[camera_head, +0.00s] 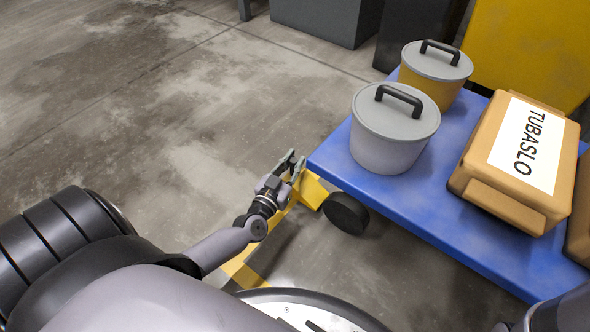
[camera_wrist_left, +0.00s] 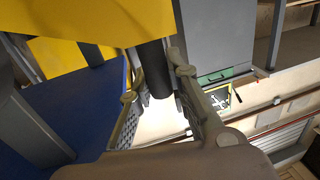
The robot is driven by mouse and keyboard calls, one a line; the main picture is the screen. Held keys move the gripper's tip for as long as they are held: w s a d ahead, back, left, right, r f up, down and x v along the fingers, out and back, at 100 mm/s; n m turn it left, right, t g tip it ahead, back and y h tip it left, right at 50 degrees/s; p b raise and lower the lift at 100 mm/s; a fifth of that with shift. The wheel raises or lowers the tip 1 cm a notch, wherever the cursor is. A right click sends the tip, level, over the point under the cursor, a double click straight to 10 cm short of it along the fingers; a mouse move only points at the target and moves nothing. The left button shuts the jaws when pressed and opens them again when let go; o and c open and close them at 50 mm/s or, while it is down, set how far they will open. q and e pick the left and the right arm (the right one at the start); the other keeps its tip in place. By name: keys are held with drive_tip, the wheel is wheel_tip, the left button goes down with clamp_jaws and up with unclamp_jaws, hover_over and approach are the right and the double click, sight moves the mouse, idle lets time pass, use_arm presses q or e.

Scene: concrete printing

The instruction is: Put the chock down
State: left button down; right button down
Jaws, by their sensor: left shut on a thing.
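My left gripper (camera_head: 291,165) is low beside the near left corner of the blue cart, close to its black wheel (camera_head: 346,213). In the left wrist view its fingers (camera_wrist_left: 160,98) are closed around a narrow dark piece (camera_wrist_left: 154,70), which I take to be the chock or its handle. In the head view a yellow part (camera_head: 311,190) shows between gripper and wheel. The chock's full outline and any floor contact are unclear. My right gripper is not in view.
The blue cart (camera_head: 330,160) carries a grey lidded bucket (camera_head: 388,145), a yellow bucket with a grey lid (camera_head: 436,72) and a brown labelled bag (camera_head: 515,150). Concrete floor (camera_head: 130,100) left of the cart is clear. Dark boxes (camera_head: 318,18) stand behind.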

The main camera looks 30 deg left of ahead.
use_arm(q)
drive_tip(key=shift+f+b, duration=1.7)
drive_tip(key=shift+f, duration=0.25)
drive_tip(key=shift+f, duration=0.2)
drive_tip(key=c, duration=1.5)
unclamp_jaws()
drive_tip(key=shift+r, duration=0.25)
drive_tip(key=s+p, duration=0.2)
drive_tip(key=s, duration=0.2)
drive_tip(key=s+d+p, duration=0.1)
drive_tip(key=s+p, duration=0.1)
drive_tip(key=s, duration=0.2)
drive_tip(key=s+p, duration=0.1)
drive_tip(key=s, duration=0.3)
drive_tip(key=shift+d+f+p, duration=0.1)
drive_tip(key=shift+d+p, duration=0.15)
drive_tip(key=shift+p, duration=0.15)
drive_tip(key=shift+c, duration=0.4)
